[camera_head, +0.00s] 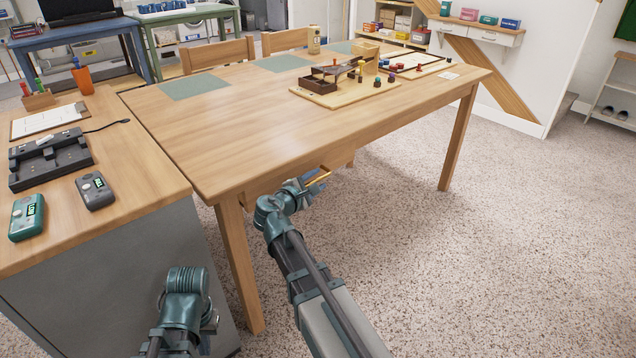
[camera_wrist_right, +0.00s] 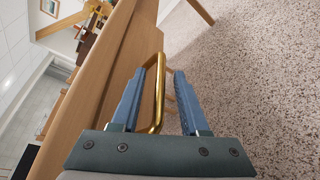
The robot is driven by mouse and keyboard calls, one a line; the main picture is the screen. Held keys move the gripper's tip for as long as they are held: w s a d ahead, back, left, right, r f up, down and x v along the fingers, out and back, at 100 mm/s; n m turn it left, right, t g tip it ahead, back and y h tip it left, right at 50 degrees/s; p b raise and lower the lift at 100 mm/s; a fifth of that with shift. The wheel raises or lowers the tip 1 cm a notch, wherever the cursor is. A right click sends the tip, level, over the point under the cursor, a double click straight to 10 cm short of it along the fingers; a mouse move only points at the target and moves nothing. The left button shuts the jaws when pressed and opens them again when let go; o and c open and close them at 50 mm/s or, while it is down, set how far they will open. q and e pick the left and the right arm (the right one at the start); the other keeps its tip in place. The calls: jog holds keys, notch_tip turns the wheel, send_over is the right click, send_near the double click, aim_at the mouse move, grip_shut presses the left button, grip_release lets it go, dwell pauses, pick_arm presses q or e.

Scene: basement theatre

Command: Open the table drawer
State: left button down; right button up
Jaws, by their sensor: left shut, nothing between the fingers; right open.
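The wooden table (camera_head: 235,115) stands ahead, its near long edge facing my right arm. A gold bar handle (camera_head: 319,176) shows below that edge. In the right wrist view the handle (camera_wrist_right: 159,92) stands out from the wooden front (camera_wrist_right: 141,48). My right gripper (camera_head: 309,188) is at the handle. In the right wrist view its two blue fingers (camera_wrist_right: 161,76) are open, one on either side of the bar. How far the drawer sits out is hard to tell; the table top hides most of it. My left arm shows at the bottom left, but its fingers are not visible.
A grey cabinet with a wooden top (camera_head: 130,165) stands at the left, close to the table leg (camera_head: 240,265). A board game (camera_head: 345,85) lies on the table. Two chairs (camera_head: 217,53) stand behind it. Speckled carpet (camera_head: 480,240) to the right is clear.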

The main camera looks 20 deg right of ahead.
jog(key=shift+w+d+f, duration=0.1)
jog(key=shift+w+d, duration=0.15)
jog(key=shift+d, duration=0.15)
grip_shut()
dwell(1.3)
